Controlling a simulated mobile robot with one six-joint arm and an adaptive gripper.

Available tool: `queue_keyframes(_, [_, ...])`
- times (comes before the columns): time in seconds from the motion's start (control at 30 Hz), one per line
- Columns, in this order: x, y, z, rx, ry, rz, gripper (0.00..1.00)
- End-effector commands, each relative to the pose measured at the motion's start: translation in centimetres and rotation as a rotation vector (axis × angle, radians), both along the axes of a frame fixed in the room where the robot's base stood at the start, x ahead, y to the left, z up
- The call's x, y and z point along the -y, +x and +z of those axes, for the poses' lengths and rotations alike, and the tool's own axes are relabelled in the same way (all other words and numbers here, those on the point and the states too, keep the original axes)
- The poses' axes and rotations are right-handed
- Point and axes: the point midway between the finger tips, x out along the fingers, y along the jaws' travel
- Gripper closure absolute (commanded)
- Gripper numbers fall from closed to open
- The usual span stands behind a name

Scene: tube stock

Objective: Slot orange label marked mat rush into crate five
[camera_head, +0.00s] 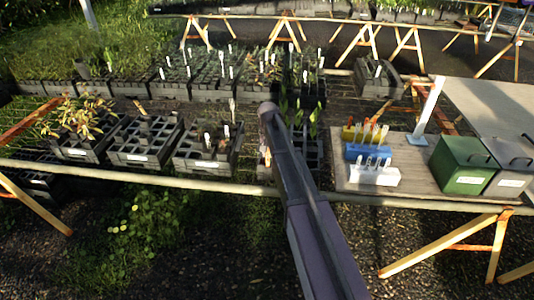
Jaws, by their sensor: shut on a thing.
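My arm (318,225) reaches from the bottom edge up over the front row of black crates. Its far end is above the crate (312,150) right of the middle and hides part of it. My gripper cannot be made out; the arm covers that spot. No orange label marked mat rush can be picked out. No crate number is legible, so I cannot tell which is crate five.
Other front-row crates (133,157) hold plants or empty cells, some with upright pale labels. More planted crates (200,93) stand behind. A green bin (461,165) and a grey bin (509,167) stand right of the racks. A pale post (429,107) rises behind the racks.

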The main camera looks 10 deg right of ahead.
Motion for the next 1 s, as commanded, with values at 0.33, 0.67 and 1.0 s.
queue_keyframes(0.33, [0.0, 0.0, -1.1, 0.0, 0.0, 0.0, 0.92])
queue_keyframes(0.67, [0.0, 0.0, -2.0, 0.0, 0.0, 0.0, 0.92])
queue_keyframes(1.0, [0.0, 0.0, -2.3, 0.0, 0.0, 0.001, 0.92])
